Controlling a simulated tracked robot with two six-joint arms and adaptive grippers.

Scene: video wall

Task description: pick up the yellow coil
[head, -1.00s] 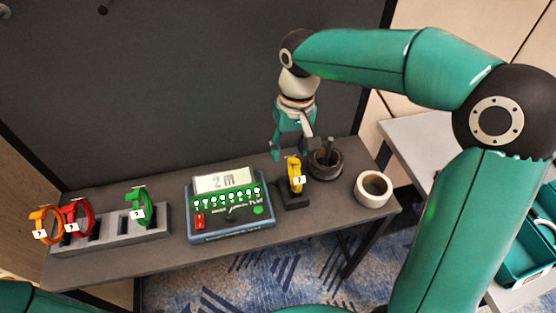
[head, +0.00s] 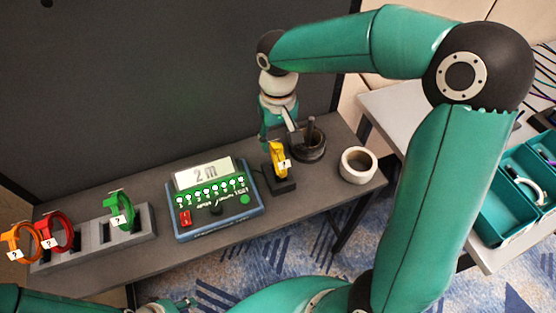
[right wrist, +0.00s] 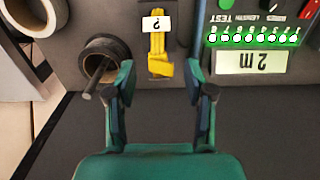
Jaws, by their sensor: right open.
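The yellow coil (head: 278,160) stands upright on a small black stand (head: 283,186) on the dark bench and carries a "?" tag. In the right wrist view the yellow coil (right wrist: 158,60) lies ahead of the fingertips, between their lines. My right gripper (head: 277,134) is just behind the coil, pointing down. Its fingers (right wrist: 161,88) are open with nothing between them; the coil is not gripped. A small part of my left gripper (head: 172,304) seems to show at the bottom edge; its jaws cannot be made out.
A dark cup with a rod (head: 310,147) stands close to the right of the coil, and a white tape roll (head: 357,165) beyond it. A tester (head: 214,200) reading "2 m" is to the left. Green, red and orange coils sit on a grey rack (head: 90,240). A dark wall rises behind.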

